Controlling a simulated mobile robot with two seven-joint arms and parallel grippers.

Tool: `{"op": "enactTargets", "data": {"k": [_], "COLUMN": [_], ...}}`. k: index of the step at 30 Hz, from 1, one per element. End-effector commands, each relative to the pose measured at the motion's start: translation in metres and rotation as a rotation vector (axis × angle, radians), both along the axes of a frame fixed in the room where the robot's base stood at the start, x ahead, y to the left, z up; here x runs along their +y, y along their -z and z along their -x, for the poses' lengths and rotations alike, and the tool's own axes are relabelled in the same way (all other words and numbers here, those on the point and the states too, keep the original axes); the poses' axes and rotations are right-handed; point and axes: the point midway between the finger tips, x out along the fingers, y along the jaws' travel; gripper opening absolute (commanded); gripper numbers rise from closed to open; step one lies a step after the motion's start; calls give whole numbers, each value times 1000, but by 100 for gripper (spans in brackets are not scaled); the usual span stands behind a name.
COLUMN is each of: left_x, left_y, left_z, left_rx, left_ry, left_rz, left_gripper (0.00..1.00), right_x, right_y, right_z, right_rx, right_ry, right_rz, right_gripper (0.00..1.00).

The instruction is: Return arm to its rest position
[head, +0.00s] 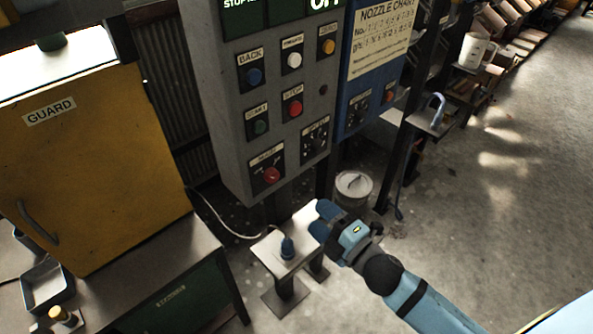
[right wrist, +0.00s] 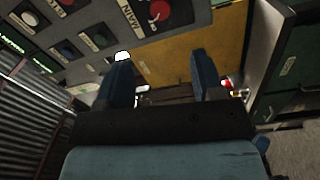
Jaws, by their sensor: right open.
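My right gripper (head: 323,221) is in front of the lower part of the grey control panel (head: 228,130) in the head view, just above and beside a small stand. Its two dark blue fingers are apart and empty. The same gripper (right wrist: 178,82) shows open in the right wrist view, with the panel's red MAIN knob (right wrist: 160,11) beyond it. The blue right arm (head: 425,308) reaches in from the bottom right. My left gripper is not in either view.
A yellow GUARD cabinet (head: 90,165) stands left. A lidded grey can (head: 353,186) is behind the gripper. Open floor (head: 500,200) lies to the right.

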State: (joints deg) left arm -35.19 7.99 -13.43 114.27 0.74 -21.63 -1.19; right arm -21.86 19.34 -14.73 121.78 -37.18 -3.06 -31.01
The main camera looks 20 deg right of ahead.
Motion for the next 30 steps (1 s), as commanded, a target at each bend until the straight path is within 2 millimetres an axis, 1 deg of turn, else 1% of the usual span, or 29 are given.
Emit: {"op": "enactTargets", "data": {"k": [5, 7, 8, 11, 12, 15, 18, 21, 30], "left_x": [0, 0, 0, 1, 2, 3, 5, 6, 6], "left_y": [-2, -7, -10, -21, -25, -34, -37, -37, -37], "left_z": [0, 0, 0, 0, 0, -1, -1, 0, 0], "left_rx": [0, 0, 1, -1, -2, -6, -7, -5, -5], "left_ry": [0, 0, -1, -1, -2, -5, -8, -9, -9], "left_rz": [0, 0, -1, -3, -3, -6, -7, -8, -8], "left_gripper": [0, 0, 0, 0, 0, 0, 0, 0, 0], "right_x": [0, -1, -2, -2, 0, 7, 14, 18, 18], "right_y": [3, 16, 25, 65, 82, 119, 142, 152, 152], "right_z": [1, 7, 12, 36, 48, 81, 104, 115, 115], "right_rx": [23, 108, 164, 411, 513, 730, 865, 923, 923], "right_ry": [7, 33, 52, 147, 192, 305, 386, 424, 424], "right_rz": [-27, -123, -188, -485, -612, -886, -1064, -1142, -1142], "right_gripper": [62, 62, 62, 62, 62, 62, 62, 62, 62]}}
